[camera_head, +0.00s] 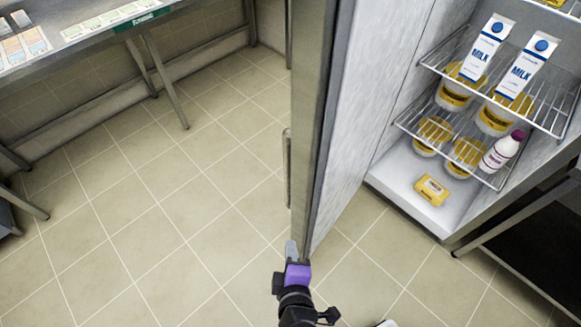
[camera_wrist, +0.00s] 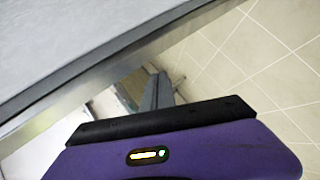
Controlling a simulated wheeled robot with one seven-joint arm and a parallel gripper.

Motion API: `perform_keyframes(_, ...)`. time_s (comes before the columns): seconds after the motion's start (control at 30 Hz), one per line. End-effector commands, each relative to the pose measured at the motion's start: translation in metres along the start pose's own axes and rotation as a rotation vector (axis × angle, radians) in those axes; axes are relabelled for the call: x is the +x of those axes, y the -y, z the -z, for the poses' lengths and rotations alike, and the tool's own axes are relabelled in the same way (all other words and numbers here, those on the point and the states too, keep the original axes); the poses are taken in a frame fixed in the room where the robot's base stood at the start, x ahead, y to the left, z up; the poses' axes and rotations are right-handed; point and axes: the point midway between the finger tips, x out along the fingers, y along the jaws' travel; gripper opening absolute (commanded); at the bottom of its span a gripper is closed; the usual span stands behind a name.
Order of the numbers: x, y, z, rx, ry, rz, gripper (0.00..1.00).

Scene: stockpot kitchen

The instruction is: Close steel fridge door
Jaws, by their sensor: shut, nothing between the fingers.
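The steel fridge door (camera_head: 318,120) stands wide open, seen nearly edge-on in the head view, with its grey inner panel facing right. Its handle (camera_head: 287,168) shows on the left, outer side. The fridge interior (camera_head: 400,165) is exposed at the right. My gripper (camera_head: 291,250) is shut and empty at the lower part of the door's free edge; I cannot tell whether it touches. In the wrist view the fingers (camera_wrist: 158,92) are together, close to the door's edge, and the door (camera_wrist: 70,45) fills the upper left.
Milk cartons (camera_head: 488,48), yellow-lidded tubs (camera_head: 455,92), a white bottle (camera_head: 502,152) and a yellow pack (camera_head: 432,190) sit inside the fridge. A steel table (camera_head: 75,45) stands at the upper left. A dark rack (camera_head: 535,235) is at the right. Tiled floor (camera_head: 170,210) left of the door is clear.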

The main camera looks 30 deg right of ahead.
Motion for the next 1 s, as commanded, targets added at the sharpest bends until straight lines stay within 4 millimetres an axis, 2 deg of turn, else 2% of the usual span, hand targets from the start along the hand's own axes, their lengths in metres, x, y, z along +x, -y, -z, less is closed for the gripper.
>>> perform_keyframes(0.03, 0.005, -0.018, 0.02, -0.041, 0.025, -0.064, 0.0)
perform_keyframes(0.2, -0.001, -0.081, 0.067, -0.129, 0.154, -0.297, 0.0)
perform_keyframes(0.3, -0.016, -0.112, 0.089, -0.138, 0.218, -0.417, 0.0)
perform_keyframes(0.43, -0.035, -0.14, 0.107, -0.126, 0.276, -0.523, 0.0)
perform_keyframes(0.53, -0.043, -0.149, 0.113, -0.119, 0.301, -0.564, 0.0)
perform_keyframes(0.67, -0.042, -0.157, 0.113, -0.115, 0.312, -0.581, 0.0)
perform_keyframes(1.0, 0.004, -0.191, 0.097, -0.114, 0.316, -0.579, 0.0)
